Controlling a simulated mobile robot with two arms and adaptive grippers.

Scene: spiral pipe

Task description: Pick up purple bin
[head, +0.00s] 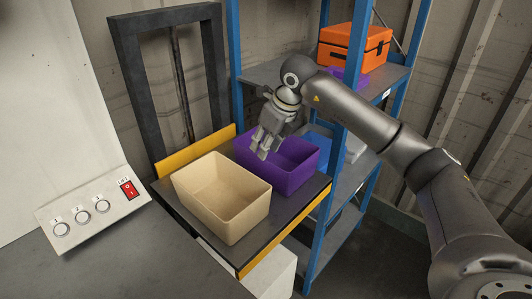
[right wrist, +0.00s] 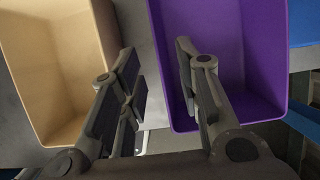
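The purple bin (head: 290,178) is an open, empty-looking box on the dark platform, behind and right of a beige bin. My right gripper (head: 262,146) is at the left part of the purple bin, fingers pointing down. In the right wrist view the gripper (right wrist: 155,62) is open, with a gap between its fingers. The purple bin (right wrist: 235,50) fills the right of that view. Its near-left wall shows between the two fingers; one finger overlaps the bin's inside, the other the gap toward the beige bin. I cannot tell whether either finger touches it. My left gripper is not in view.
The beige bin (head: 222,207) stands close beside the purple bin on the platform (head: 181,207) with yellow edges. A blue-framed shelf (head: 318,215) with an orange case (head: 354,46) stands right behind. A button panel (head: 95,208) is at left.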

